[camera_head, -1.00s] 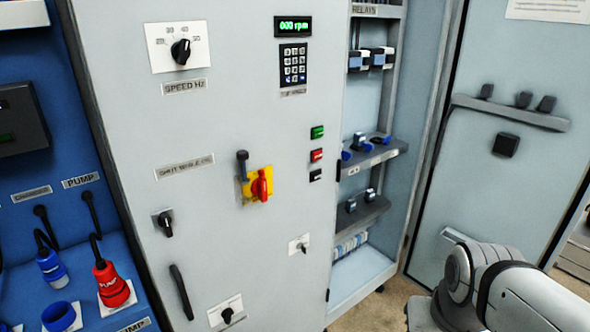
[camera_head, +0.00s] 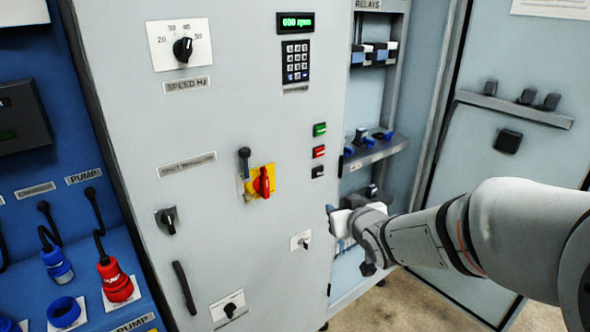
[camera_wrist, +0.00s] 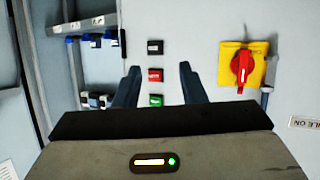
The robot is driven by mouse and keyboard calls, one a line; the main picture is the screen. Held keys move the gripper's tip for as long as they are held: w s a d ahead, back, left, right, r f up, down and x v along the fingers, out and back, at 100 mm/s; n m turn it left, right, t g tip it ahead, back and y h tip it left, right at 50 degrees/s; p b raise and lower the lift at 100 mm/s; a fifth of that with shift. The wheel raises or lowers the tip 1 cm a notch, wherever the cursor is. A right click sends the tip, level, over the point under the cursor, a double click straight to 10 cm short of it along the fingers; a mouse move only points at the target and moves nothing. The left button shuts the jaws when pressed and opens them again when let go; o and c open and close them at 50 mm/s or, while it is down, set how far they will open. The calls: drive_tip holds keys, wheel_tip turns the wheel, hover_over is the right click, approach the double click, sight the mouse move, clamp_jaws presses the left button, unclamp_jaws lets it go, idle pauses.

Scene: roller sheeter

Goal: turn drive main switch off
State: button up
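The main switch is a red rotary handle (camera_head: 261,183) on a yellow plate (camera_head: 271,176), on the pale cabinet door. The handle stands roughly vertical. A dark padlock-like piece (camera_head: 244,160) sits beside the plate's left edge. In the wrist view, which looks upside down, the red handle (camera_wrist: 243,67) is right of my fingers, with a white mark near its lower end. My gripper (camera_head: 335,213) is right of and below the switch, apart from it. Its two dark fingers (camera_wrist: 159,70) are spread and empty, with push buttons showing between them.
Black, red and green push buttons (camera_head: 318,151) are right of the switch. A keypad (camera_head: 295,63) and display (camera_head: 295,22) are above. Small knobs (camera_head: 301,240) and a door handle (camera_head: 184,289) are lower. An open relay bay (camera_head: 373,150) is to the right.

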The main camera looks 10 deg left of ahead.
sight(266, 179)
drive_tip(key=w+a+n+y, duration=0.1)
drive_tip(key=a+y, duration=0.1)
drive_tip(key=a, duration=0.4)
drive_tip(key=w+a+r+n+y+p, duration=0.1)
drive_tip(key=a+y, duration=0.2)
drive_tip(key=a, duration=0.3)
drive_tip(key=w+a+r+n+y+p, duration=0.1)
drive_tip(key=w+a+n+y, duration=0.1)
drive_tip(key=a, duration=0.4)
drive_tip(key=shift+a+r+g+y, duration=0.25)
drive_tip(key=shift+a+g+y, duration=0.05)
drive_tip(key=shift+g+y, duration=0.1)
